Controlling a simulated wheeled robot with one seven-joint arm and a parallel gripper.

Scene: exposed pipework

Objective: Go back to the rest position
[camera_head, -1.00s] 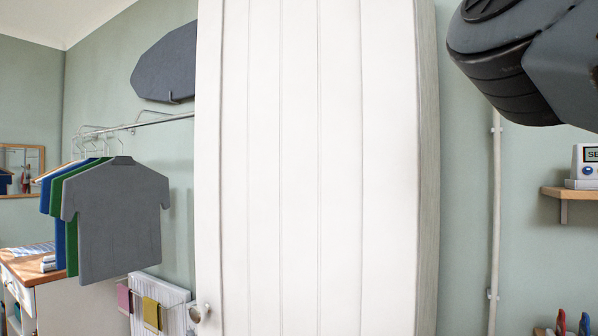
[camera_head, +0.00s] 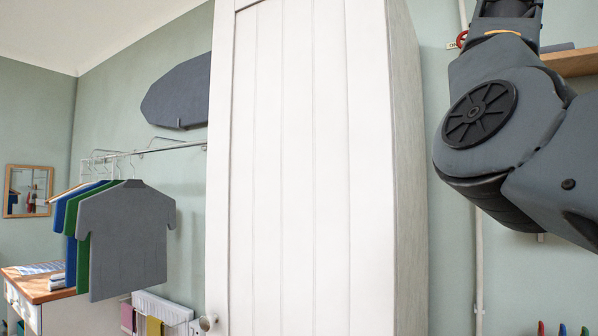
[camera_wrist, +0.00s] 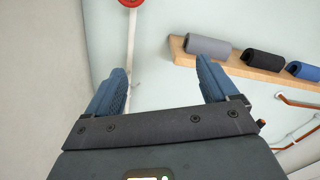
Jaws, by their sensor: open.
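My gripper (camera_wrist: 160,85) is open and empty in the wrist view. Its two blue fingers stand apart, with the pale wall and a white vertical pipe (camera_wrist: 131,45) behind them. In the head view my dark grey arm fills the upper right, and the gripper itself is not seen there. A tall white cabinet (camera_head: 300,170) stands shut in the middle of the head view, to the left of my arm.
A wooden shelf (camera_wrist: 235,68) with a grey roll (camera_wrist: 208,47), a black roll (camera_wrist: 263,57) and a blue roll (camera_wrist: 304,71) is right of my gripper. A red round part (camera_wrist: 130,2) tops the pipe. Shirts (camera_head: 125,235) hang on a rail (camera_head: 160,148) at left.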

